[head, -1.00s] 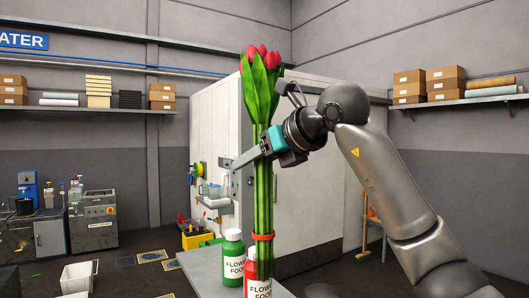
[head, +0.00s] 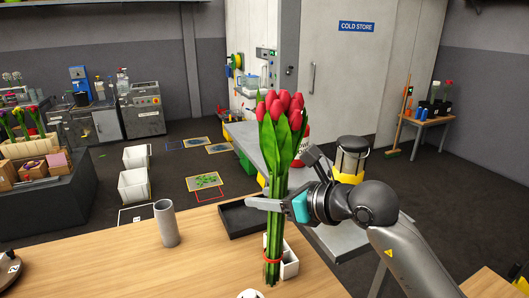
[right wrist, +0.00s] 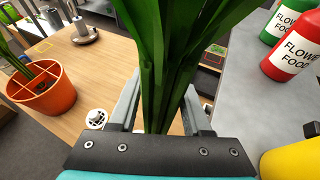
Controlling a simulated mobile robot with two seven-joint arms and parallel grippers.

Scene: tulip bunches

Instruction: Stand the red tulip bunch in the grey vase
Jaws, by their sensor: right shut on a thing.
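The red tulip bunch (head: 283,110) is upright, with red heads above, long green stems and a red band low down. My right gripper (head: 270,204) is shut around its stems at mid-height. In the right wrist view the stems (right wrist: 160,85) pass between the fingers of my right gripper (right wrist: 158,112). The stem ends show above or in front of the wooden table; I cannot tell whether they touch it. The grey vase (head: 166,224), a plain cylinder, stands upright on the table, left of the bunch and apart from it. My left gripper is out of view.
A black tray (head: 232,229) lies on the wooden table (head: 120,262) between vase and bunch. A white compartment box (head: 290,267) is just behind the stem ends. A grey bench (head: 342,240) stands beyond on the right. An orange pot (right wrist: 42,95) shows in the right wrist view. Table around the vase is clear.

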